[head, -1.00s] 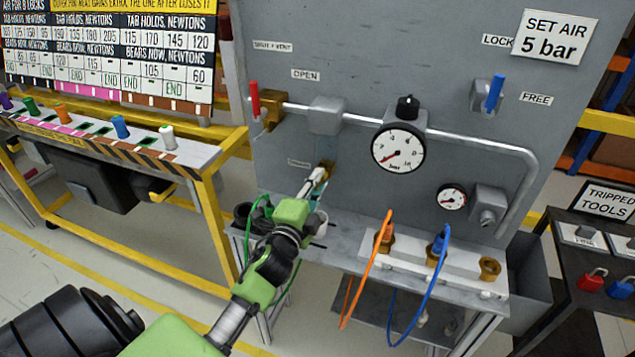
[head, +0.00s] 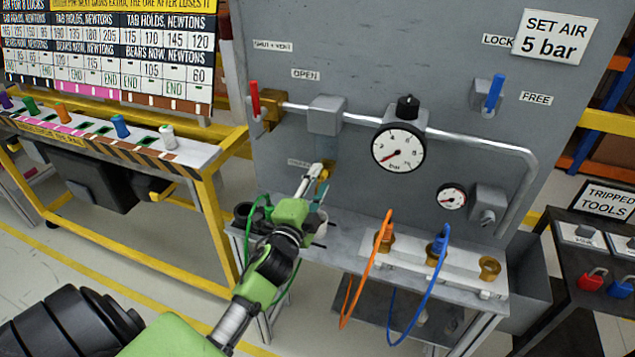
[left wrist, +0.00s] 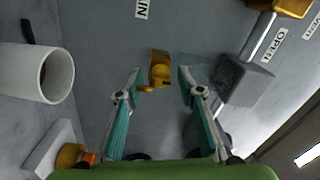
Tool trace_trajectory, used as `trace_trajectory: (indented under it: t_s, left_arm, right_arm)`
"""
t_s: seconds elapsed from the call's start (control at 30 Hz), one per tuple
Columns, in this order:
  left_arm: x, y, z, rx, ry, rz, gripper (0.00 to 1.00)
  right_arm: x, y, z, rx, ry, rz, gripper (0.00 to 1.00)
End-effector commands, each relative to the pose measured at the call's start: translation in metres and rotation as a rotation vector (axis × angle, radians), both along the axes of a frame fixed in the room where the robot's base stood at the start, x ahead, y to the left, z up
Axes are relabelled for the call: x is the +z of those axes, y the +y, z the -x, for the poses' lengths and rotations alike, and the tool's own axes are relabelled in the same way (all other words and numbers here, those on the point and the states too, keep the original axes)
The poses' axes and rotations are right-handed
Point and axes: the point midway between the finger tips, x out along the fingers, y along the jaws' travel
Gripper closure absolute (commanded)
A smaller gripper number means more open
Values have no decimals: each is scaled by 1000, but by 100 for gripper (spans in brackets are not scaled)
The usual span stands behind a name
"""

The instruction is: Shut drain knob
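The drain knob (head: 326,170) is a small brass fitting low on the grey panel, partly hidden by my left gripper in the head view. In the left wrist view the brass knob (left wrist: 160,70) sits in line with the gap between my fingertips. My left gripper (head: 316,172) is open, with one teal-padded finger on each side of the gap (left wrist: 160,75). I see space between the fingers and the knob, and no clear contact. My right gripper is not in view.
A white cup (left wrist: 62,74) stands left in the wrist view. A grey block (left wrist: 243,80) on the pipe is close to the right finger. The red-handled valve (head: 254,98), gauge (head: 398,148) and orange hose (head: 364,270) are nearby. The bench (head: 340,250) lies below.

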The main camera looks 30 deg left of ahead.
Motion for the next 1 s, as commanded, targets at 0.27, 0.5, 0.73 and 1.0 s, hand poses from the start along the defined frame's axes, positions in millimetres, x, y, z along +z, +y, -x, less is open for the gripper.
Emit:
trace_trajectory:
  t_s: [0.27, 0.5, 0.73, 1.0]
  left_arm:
    - [0, -1, 4, 0, 0, -1, 65]
    - [-3, -10, 42, 0, 3, 1, 65]
    - [-5, -21, 88, 1, 3, 1, 65]
    - [-6, -27, 115, 1, 1, 0, 65]
  right_arm:
    - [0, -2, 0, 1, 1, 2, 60]
    - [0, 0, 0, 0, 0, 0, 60]
    - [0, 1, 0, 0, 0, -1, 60]
    - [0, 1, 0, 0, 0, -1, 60]
